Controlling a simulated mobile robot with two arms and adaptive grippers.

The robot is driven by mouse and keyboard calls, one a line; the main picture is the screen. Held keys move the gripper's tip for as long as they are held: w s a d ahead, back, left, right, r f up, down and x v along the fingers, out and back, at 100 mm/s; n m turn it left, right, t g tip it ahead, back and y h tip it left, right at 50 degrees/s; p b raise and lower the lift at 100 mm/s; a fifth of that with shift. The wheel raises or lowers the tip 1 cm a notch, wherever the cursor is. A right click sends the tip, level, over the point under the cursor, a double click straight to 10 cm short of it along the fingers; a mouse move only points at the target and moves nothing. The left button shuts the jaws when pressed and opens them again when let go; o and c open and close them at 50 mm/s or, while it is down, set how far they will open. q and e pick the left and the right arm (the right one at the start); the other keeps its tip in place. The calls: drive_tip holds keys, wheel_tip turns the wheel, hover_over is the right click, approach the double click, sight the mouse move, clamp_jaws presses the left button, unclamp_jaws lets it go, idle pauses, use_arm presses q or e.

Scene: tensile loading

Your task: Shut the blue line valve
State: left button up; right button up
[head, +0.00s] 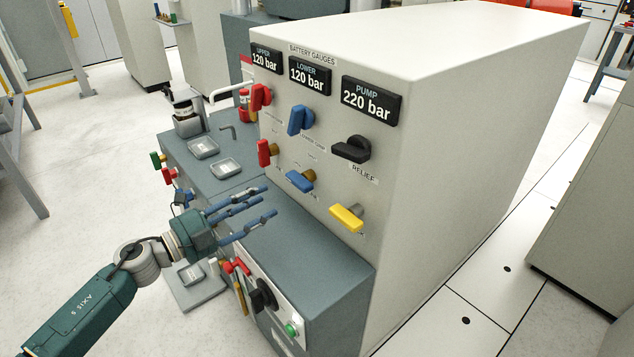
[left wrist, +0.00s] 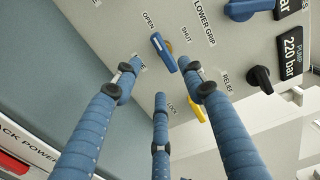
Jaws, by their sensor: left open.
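The blue line valve is the lower blue lever (head: 299,181) on the pale panel, on a brass-coloured stem and lying roughly across in the head view. In the left wrist view the blue lever (left wrist: 162,50) lies slanted below the OPEN and SHUT labels. My left gripper (head: 268,202) has three blue fingers, spread open and empty. They point at the panel, to the left of the lever and slightly below it, apparently apart from it. In the left wrist view the fingertips (left wrist: 161,74) spread around the lever's lower end. My right gripper is not in view.
Above the lever is a blue knob (head: 300,120). Red levers (head: 264,153) stand to its left, a black RELIEF knob (head: 352,149) and a yellow lever (head: 347,217) to its right. Below is a grey bench top (head: 290,235) with small trays (head: 226,170) farther back.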

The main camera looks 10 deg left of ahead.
sight(294, 185)
use_arm(q)
drive_tip(key=x, duration=1.1)
drive_tip(key=shift+d+r+b, duration=0.1)
drive_tip(key=shift+b, duration=0.3)
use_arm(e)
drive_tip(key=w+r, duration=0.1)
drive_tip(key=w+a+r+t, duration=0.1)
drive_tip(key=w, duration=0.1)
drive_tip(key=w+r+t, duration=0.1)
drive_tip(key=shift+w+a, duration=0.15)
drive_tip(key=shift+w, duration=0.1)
use_arm(q)
drive_tip(key=shift+c, duration=0.5)
clamp_jaws()
